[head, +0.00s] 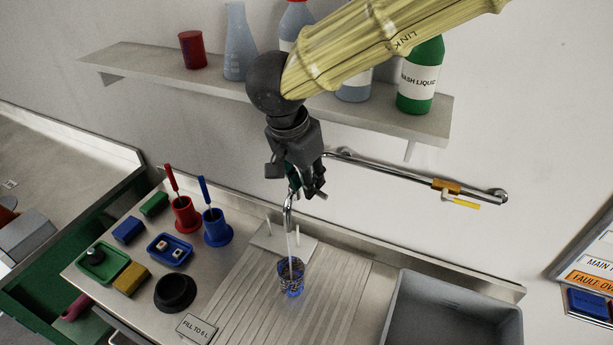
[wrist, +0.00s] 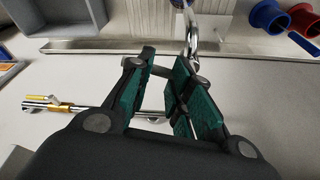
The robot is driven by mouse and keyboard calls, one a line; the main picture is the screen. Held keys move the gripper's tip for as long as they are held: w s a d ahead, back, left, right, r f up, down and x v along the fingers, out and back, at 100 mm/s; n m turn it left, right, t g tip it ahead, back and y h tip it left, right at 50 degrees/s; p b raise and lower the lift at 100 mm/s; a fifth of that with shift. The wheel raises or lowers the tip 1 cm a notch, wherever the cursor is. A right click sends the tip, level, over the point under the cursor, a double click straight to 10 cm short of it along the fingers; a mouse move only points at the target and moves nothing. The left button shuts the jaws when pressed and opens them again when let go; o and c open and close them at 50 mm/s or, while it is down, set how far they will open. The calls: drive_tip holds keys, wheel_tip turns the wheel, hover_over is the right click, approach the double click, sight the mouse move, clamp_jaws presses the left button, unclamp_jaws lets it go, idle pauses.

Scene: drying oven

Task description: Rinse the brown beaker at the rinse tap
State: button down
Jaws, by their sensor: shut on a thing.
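A small beaker (head: 291,284), mottled brown and blue, stands upright on the ribbed draining board (head: 240,290). A thin pale stream runs from the curved chrome rinse tap (head: 288,208) down into it. My gripper (head: 303,188) is at the upper part of the tap, above the beaker, and shut on it. In the wrist view its teal-padded fingers (wrist: 165,80) stand around the chrome tap (wrist: 192,38). The exact contact is partly hidden by the fingers.
A chrome wall pipe (head: 400,174) with a yellow lever (head: 460,202) runs to the right. A shelf (head: 150,66) with bottles is behind my arm. A grey basin (head: 450,308) is at right. Red (head: 186,215) and blue (head: 217,228) brush holders stand left.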

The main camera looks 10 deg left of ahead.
drive_tip(key=shift+w+d+f+n+y+p, duration=0.1)
drive_tip(key=shift+d+f+n+y+p, duration=0.1)
drive_tip(key=shift+n+p, duration=0.75)
drive_tip(key=shift+d+f+n+y+p, duration=0.15)
drive_tip(key=shift+n+p, duration=0.2)
drive_tip(key=shift+p, duration=1.05)
drive_tip(key=shift+w+n+p, duration=0.1)
drive_tip(key=shift+n+p, duration=0.2)
drive_tip(key=shift+p, duration=0.05)
drive_tip(key=shift+f, duration=0.15)
drive_tip(key=c, duration=1.3)
unclamp_jaws()
drive_tip(key=shift+c, duration=0.2)
drive_tip(key=shift+o, duration=0.5)
drive_tip(key=shift+w+a+f, duration=0.1)
drive_tip(key=shift+a, duration=0.1)
drive_tip(key=shift+d, duration=0.25)
